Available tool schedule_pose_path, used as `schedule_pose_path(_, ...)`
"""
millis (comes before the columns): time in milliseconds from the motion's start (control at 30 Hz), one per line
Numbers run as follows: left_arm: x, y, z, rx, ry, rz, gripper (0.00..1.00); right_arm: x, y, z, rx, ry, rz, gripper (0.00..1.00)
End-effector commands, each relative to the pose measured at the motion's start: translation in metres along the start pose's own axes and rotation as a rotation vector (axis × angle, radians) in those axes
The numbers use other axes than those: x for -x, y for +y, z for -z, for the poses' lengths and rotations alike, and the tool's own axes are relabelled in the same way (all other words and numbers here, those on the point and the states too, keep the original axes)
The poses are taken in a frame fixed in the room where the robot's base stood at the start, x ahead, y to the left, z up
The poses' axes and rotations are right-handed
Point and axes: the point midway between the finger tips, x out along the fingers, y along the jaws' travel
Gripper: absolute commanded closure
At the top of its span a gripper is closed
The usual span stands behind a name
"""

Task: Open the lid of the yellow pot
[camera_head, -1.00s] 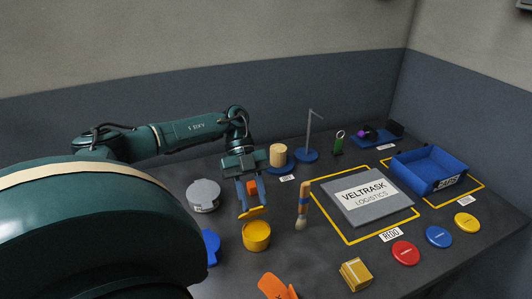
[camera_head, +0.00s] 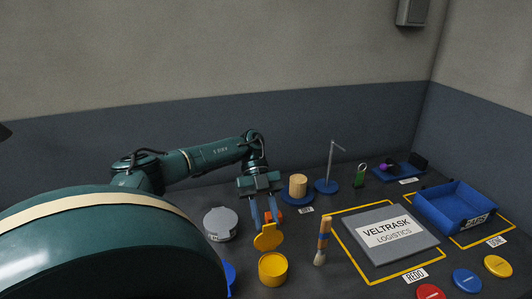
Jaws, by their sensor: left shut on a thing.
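The yellow pot (camera_head: 273,271) stands on the dark bench in the lower middle, with its round mouth showing. Its yellow lid (camera_head: 267,239) is tipped up at the pot's far side, its flat face turned towards me. My left gripper (camera_head: 266,222) reaches in from behind, pointing down, and is shut on the lid's upper edge. The exact contact of the fingertips is small and partly hidden by the lid. My right gripper is not in view.
An orange object (camera_head: 277,217) sits close behind the fingers. A grey VELTRASK board (camera_head: 388,237) and a blue tray (camera_head: 457,206) lie further right.

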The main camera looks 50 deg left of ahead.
Motion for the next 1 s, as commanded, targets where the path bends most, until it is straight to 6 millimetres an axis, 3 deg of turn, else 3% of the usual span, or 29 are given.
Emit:
schedule_pose_path(33, -0.005, 0.003, -0.008, 0.015, -0.013, -0.008, 1.00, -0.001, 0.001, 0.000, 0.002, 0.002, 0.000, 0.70)
schedule_pose_path(267, -0.006, 0.003, -0.008, 0.016, -0.012, -0.009, 1.00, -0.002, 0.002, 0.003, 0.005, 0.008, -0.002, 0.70)
schedule_pose_path(300, -0.006, 0.003, -0.008, 0.016, -0.012, -0.010, 0.68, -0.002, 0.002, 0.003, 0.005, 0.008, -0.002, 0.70)
schedule_pose_path(533, -0.004, 0.002, -0.005, 0.011, -0.011, -0.008, 0.49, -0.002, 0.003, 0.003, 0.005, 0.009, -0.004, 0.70)
schedule_pose_path(833, 0.000, 0.001, -0.004, 0.007, -0.011, -0.005, 0.47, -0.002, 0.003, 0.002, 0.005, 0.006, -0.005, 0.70)
schedule_pose_path(1000, 0.020, 0.000, -0.005, 0.006, -0.011, 0.000, 0.47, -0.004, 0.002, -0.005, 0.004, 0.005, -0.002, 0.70)
